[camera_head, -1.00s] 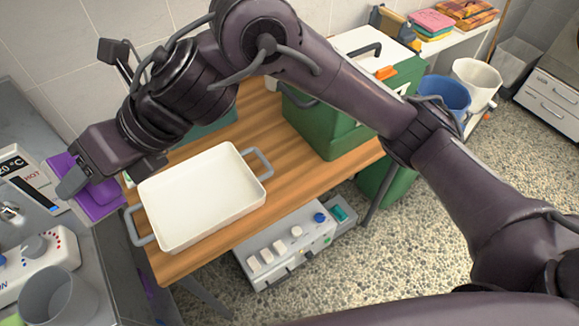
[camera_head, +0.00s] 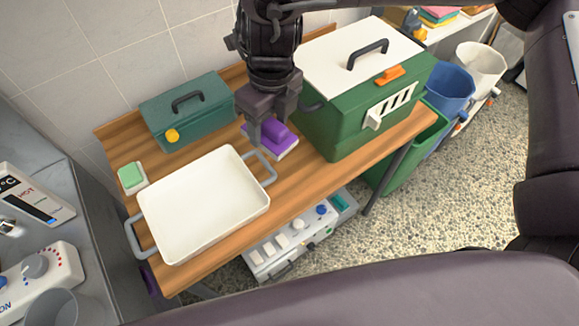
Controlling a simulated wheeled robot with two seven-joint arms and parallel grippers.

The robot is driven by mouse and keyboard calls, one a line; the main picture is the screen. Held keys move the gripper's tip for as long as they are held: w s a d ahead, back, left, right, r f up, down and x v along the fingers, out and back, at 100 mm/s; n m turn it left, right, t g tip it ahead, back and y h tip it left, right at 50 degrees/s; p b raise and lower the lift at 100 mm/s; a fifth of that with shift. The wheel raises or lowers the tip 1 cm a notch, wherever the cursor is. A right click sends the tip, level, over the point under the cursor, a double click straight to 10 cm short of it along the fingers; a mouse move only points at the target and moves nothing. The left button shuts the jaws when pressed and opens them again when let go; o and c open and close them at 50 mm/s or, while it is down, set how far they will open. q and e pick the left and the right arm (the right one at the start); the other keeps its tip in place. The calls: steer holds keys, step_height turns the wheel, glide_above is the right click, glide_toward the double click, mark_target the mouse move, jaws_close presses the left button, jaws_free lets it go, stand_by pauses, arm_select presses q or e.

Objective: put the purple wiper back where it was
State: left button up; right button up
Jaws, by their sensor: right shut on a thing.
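The purple wiper (camera_head: 283,133), with a paler underside, is at the wooden table between the teal toolbox and the green box, behind the white tray's right handle. My right gripper (camera_head: 266,133) comes down from above and is shut on the wiper's left part, hiding some of it. I cannot tell whether the wiper touches the table or hangs just above it. My left gripper is not in view.
The white tray (camera_head: 205,208) stands at the front left of the wooden table (camera_head: 120,154). The teal toolbox (camera_head: 187,112), the green box with white lid (camera_head: 335,125) and a green sponge (camera_head: 131,177) are also there. Little free room surrounds the wiper.

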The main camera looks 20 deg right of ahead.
steer(key=w+d+r+m, duration=0.3)
steer(key=d, duration=0.4)
steer(key=shift+h, duration=0.4)
steer(key=f, duration=2.2)
steer(key=shift+a+f, duration=0.2)
step_height(320, 180, down, 4)
steer(key=shift+r+b, duration=0.2)
steer(key=shift+b, duration=0.45)
steer(key=shift+f, duration=0.45)
steer(key=shift+c, duration=0.5)
steer(key=o, duration=1)
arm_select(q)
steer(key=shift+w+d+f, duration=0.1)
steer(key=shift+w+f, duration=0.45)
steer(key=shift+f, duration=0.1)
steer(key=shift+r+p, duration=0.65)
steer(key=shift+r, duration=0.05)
arm_select(e)
step_height(320, 180, up, 12)
steer(key=shift+r, duration=0.1)
